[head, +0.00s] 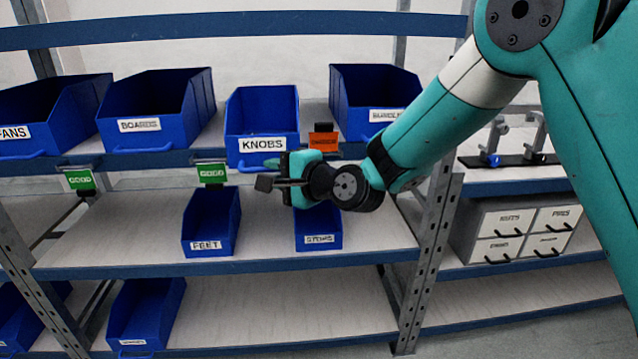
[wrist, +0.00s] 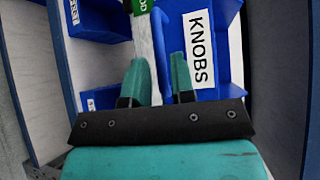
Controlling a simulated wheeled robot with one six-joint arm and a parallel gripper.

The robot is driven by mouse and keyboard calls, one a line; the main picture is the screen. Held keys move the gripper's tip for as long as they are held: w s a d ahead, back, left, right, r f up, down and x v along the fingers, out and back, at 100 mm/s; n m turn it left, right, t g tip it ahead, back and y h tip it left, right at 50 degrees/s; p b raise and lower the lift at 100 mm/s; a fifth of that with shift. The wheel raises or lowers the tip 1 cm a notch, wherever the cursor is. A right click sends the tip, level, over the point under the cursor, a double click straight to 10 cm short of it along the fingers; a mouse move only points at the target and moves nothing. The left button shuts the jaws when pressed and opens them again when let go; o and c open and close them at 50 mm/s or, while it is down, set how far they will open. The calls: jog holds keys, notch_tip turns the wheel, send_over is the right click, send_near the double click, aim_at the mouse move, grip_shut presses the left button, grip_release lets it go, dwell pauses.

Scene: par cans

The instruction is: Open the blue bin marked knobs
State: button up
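The blue bin marked KNOBS (head: 262,104) stands on the upper shelf in the head view, open at the top, with its white label on the front. Its lower front overlaps the blue shelf beam, and my gripper partly covers its lower right. In the wrist view the KNOBS bin (wrist: 174,22) is at the upper right, its label turned sideways. My gripper (head: 268,173) is just below the label in the head view. The right finger overlaps the bin's front; contact cannot be told.
Blue bins BOARDS (head: 175,123) and FANS (head: 50,112) stand left of it. Another blue bin (head: 372,90) stands right, partly behind my arm. An orange tag (head: 323,141) and green tags (head: 211,173) hang at the shelf edge. FEET (head: 207,232) and another bin (head: 318,228) sit below.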

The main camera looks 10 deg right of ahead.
jog(key=b+v, duration=0.3)
jog(key=v, duration=1)
jog(key=shift+s+d, duration=0.2)
jog(key=shift+s, duration=0.05)
jog(key=s+a+r+n+g+h+p, duration=0.1)
jog(key=s+r+n+g+p, duration=0.1)
jog(key=s+n+g+p, duration=0.25)
jog(key=s+a+r+n+g+p, duration=0.1)
jog(key=s+r+n+g, duration=0.15)
jog(key=s+n, duration=0.4)
jog(key=s+d+r+n+g+h+p, duration=0.1)
jog(key=s+d+n+g+h+p, duration=0.2)
jog(key=s, duration=0.9)
jog(key=d+n+g+h, duration=0.1)
jog(key=d+n+h, duration=0.2)
jog(key=d+n, duration=0.1)
jog(key=shift+s+d+g+p, duration=0.3)
jog(key=shift+s+d+p, duration=0.1)
jog(key=shift+a, duration=0.1)
